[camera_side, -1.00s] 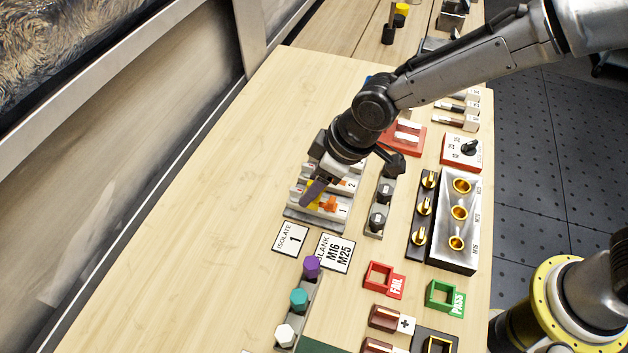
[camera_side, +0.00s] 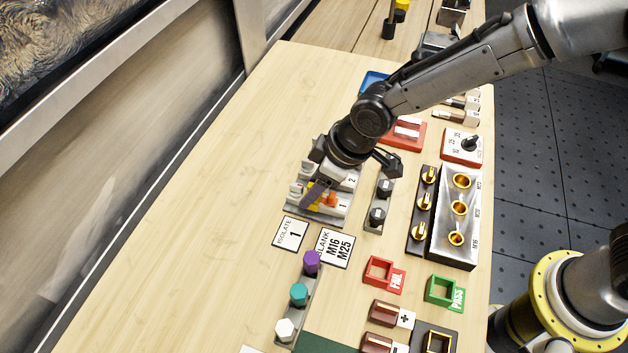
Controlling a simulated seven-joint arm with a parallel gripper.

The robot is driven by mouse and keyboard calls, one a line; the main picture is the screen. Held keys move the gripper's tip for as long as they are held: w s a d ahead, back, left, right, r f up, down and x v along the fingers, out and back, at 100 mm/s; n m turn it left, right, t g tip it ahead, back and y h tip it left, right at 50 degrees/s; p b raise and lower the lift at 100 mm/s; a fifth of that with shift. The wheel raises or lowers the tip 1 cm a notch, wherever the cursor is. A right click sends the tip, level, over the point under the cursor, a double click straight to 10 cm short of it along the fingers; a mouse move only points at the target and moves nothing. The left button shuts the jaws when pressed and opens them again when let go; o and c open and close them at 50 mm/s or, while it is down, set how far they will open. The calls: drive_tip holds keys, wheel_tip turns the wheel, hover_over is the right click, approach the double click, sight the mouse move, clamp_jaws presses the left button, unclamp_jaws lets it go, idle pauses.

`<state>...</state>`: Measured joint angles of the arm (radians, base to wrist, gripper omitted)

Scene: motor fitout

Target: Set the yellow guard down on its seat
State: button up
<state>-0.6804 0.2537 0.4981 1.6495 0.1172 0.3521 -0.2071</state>
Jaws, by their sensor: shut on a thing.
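My gripper (camera_side: 314,192) points down at the grey block with numbered positions 1 and 2 (camera_side: 317,217). It is shut on the yellow guard (camera_side: 312,194), which shows only as a small yellow patch between and beside the fingers. The guard is at the position marked 1, beside an orange part (camera_side: 332,199). The fingers hide most of the guard and its seat, so I cannot tell whether it touches the seat.
Two label cards, "ISOLATE 1" (camera_side: 290,234) and "BLANK M16 M25" (camera_side: 335,248), lie in front of the block. A rail with dark knobs (camera_side: 378,215) stands close on the right. The wooden table to the left is clear.

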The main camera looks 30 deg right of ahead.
drive_tip(key=shift+f, duration=0.4)
drive_tip(key=o, duration=1.4)
drive_tip(key=v, duration=1.4)
